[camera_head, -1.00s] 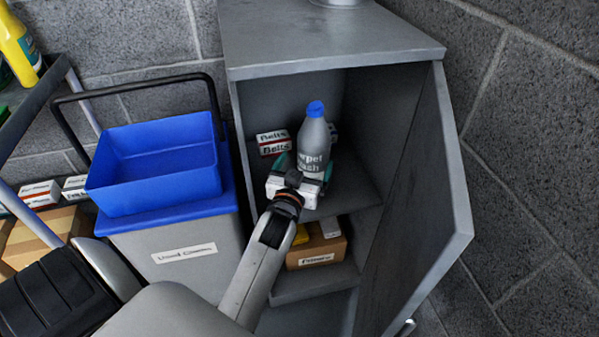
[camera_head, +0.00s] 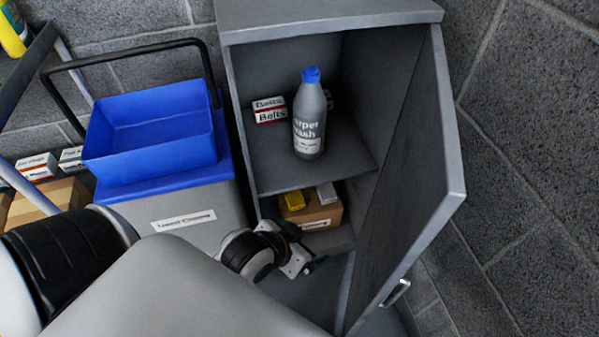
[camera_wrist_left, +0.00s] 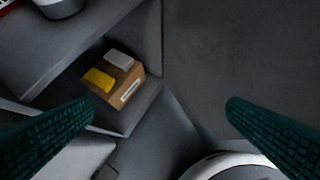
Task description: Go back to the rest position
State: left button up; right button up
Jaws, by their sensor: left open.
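My left gripper (camera_head: 306,264) is low in front of the open cabinet, below its upper shelf and beside the grey bin. In the left wrist view its two green fingers (camera_wrist_left: 160,118) are spread wide with nothing between them. In the head view its fingertips are small and partly dark. A grey bottle with a blue cap (camera_head: 309,115) stands upright on the cabinet's upper shelf, apart from the gripper. My right gripper is in neither view.
The grey cabinet (camera_head: 330,26) has its door (camera_head: 412,180) open to the right. A cardboard box (camera_head: 318,213) sits on the lower shelf; small boxes (camera_head: 269,110) stand by the bottle. A blue bucket (camera_head: 150,140) rests on the grey bin (camera_head: 200,222) at left.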

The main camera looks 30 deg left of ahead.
pick_arm(q)
jog(key=shift+s+d+f, duration=0.1)
jog(key=shift+s+d, duration=0.15)
jog(key=shift+s, duration=0.25)
